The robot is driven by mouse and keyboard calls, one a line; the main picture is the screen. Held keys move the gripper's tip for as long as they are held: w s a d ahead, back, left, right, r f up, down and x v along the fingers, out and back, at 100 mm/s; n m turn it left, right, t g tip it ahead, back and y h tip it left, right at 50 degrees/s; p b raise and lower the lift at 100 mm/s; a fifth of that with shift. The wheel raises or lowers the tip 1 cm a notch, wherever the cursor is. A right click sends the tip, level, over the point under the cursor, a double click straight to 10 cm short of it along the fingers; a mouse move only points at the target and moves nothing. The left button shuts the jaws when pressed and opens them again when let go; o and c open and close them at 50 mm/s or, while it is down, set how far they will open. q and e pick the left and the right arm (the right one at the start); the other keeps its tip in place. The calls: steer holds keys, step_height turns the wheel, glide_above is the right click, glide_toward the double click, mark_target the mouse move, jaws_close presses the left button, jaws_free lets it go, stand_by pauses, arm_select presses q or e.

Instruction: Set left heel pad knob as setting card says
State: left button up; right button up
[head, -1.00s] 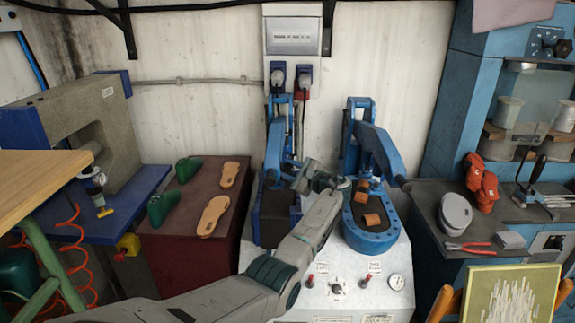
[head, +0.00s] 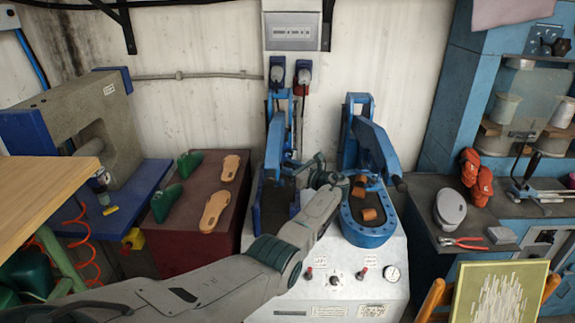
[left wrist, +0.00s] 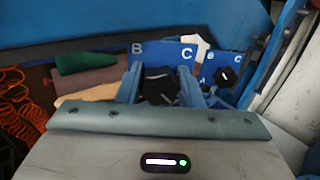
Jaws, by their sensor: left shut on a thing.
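In the left wrist view a black faceted knob (left wrist: 160,86) sits on a blue panel with white letters; B and C show above it. My left gripper (left wrist: 161,92) is shut on this knob, with one blue finger on each side. The knob's pointer and the rest of its scale are hidden. A second black knob (left wrist: 228,77) with a white mark sits to the right, with its own letters around it. In the head view my left arm reaches to the left press (head: 278,140), and the fingertips are hidden. I cannot make out a setting card. My right gripper is not in view.
The right press (head: 370,228) stands close beside my arm, with orange-brown pads in its blue tray. A dark red cabinet (head: 185,240) at left carries soles and green lasts. A workbench (head: 425,215) with pliers is at right.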

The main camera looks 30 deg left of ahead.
arm_select(q)
steer(key=shift+d+f, duration=0.15)
steer(key=shift+f, duration=0.2)
steer(key=o, duration=0.9)
steer(key=shift+o, duration=0.3)
steer(key=shift+r, duration=0.15)
steer(key=shift+d, duration=0.1)
steer(key=s+d+b, duration=0.1)
steer(key=d+b, duration=0.2)
steer(key=d, duration=0.7)
steer(key=shift+s+d, duration=0.15)
steer(key=shift+d, duration=0.15)
